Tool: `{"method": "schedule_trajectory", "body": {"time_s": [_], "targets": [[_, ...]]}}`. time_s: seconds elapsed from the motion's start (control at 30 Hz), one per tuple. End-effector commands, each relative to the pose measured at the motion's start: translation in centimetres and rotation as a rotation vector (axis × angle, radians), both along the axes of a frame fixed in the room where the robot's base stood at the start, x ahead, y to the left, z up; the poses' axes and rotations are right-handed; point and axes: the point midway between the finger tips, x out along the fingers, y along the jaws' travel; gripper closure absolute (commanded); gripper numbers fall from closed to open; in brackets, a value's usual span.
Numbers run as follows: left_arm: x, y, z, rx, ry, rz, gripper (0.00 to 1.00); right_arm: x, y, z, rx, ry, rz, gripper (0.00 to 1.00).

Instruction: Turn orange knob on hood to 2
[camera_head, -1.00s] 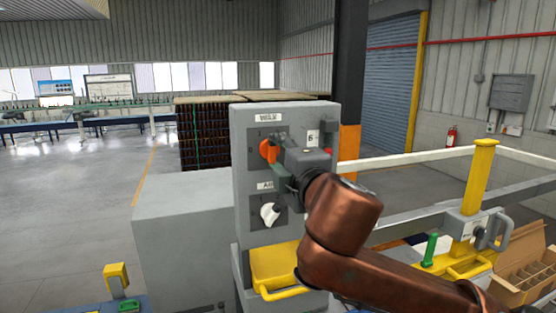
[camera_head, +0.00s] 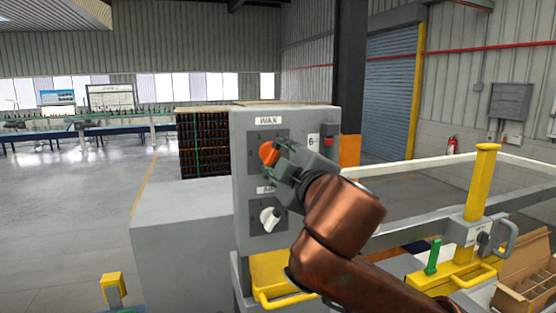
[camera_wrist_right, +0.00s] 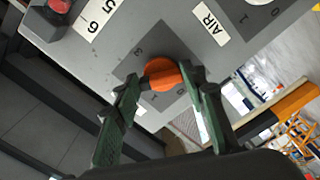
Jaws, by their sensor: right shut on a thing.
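The orange knob (camera_head: 267,153) is on the upper dial plate of the grey control box, under the WAX label (camera_head: 266,120). My right gripper (camera_head: 282,160) reaches it from the right and partly covers it and its dial marks. In the right wrist view the orange knob (camera_wrist_right: 161,74) sits between the two green-padded fingers of my right gripper (camera_wrist_right: 168,78), which is shut on it. My left gripper is not in view.
A white knob (camera_head: 268,217) sits below on the same box, by the AIR label (camera_wrist_right: 211,24). A red button (camera_wrist_right: 58,5) is near the box's side. A yellow bin (camera_head: 268,272) is below the box, and a yellow post (camera_head: 481,180) with rails stands right.

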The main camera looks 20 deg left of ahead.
Motion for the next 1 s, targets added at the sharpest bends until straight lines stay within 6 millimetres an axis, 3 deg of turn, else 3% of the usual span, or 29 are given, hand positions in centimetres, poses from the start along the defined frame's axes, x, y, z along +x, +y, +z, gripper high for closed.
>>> {"method": "schedule_trajectory", "body": {"time_s": [0.3,0.33,0.57,0.87,1.0], "targets": [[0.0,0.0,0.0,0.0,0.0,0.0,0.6,0.0,0.0,-0.1,0.0,0.002,0.0,0.85],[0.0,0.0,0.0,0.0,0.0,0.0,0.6,0.0,0.0,-0.1,0.0,0.002,0.0,0.6],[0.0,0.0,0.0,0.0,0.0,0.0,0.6,0.0,0.0,-0.1,0.0,0.001,0.0,0.44],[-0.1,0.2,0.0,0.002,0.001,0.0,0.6,-0.1,-0.1,0.0,0.0,0.0,0.001,0.44],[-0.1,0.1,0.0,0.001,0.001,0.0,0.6,-1.2,-0.7,0.0,0.001,0.0,0.002,0.44]]}}
